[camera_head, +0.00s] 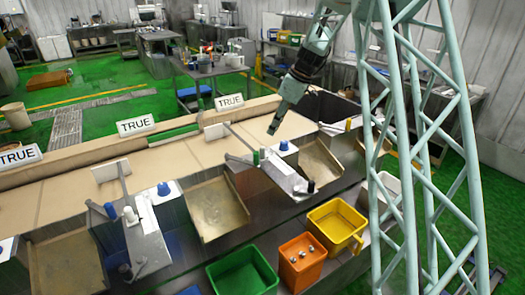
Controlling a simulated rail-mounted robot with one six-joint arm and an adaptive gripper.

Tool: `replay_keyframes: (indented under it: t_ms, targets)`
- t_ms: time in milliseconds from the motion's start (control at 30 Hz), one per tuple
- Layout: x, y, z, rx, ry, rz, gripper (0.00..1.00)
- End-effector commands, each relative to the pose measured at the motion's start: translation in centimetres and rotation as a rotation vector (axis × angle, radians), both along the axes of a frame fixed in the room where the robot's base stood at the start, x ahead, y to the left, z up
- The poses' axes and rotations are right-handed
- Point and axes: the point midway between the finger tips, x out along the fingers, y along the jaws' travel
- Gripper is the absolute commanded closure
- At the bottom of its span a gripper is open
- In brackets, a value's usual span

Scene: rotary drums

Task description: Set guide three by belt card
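A tan belt (60,205) runs from lower left toward the upper right. Behind it stand white cards reading TRUE, at the left (20,156), middle (136,126) and right (229,102). Small blank white plates stand on the belt, one at the left (110,170) and one farther right (216,131). A grey guide bar (241,140) reaches over the belt from the right station, beside a green peg (256,157). Another guide bar (125,185) is at the nearer station. No guide numbers are legible. My gripper (273,129) hangs above the right station, near its blue knob (284,146); its fingers are too small to read.
Tan chutes (218,208) lie between the stations. Green (243,275), orange (301,270) and yellow (337,228) bins stand in front; the orange one holds several small metal pieces. A black knob (311,187) sits at the right station's front end. Workbenches stand behind.

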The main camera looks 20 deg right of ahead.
Motion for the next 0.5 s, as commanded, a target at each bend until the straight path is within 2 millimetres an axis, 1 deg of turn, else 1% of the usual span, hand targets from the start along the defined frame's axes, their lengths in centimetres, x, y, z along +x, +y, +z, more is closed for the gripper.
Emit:
replay_keyframes:
  t_ms: [267,500]
  targets:
    - [0.5,0.7,-2.0,0.001,0.002,0.000,0.79]
    - [1.1,1.5,-4.8,0.001,0.003,0.000,0.79]
